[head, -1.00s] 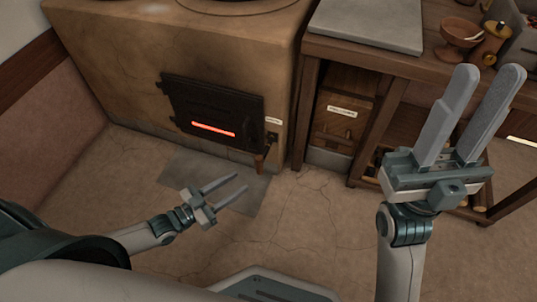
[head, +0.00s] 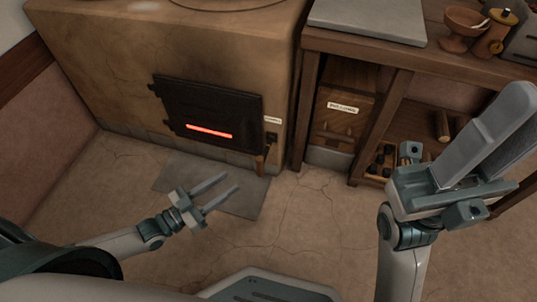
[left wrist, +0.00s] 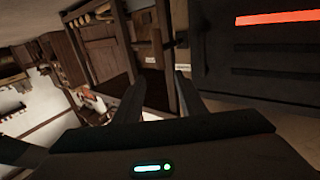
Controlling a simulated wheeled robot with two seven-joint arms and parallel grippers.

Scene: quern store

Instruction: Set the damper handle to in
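The damper handle (head: 261,164) is a wooden grip hanging below a small dark fitting at the right of the stove door, low on the stove front. A small white label sits just above the fitting; its text is too small to read. My left gripper (head: 229,183) is open and empty, to the left of and below the handle in the head view, apart from it.
The black stove door (head: 207,112) has a glowing red slot. A grey floor plate (head: 243,201) lies before the stove (head: 110,70). A wooden bench (head: 400,52) with a labelled drawer box (head: 340,122) stands to the right. A bowl (head: 464,24) stands on the bench. The floor in front is clear.

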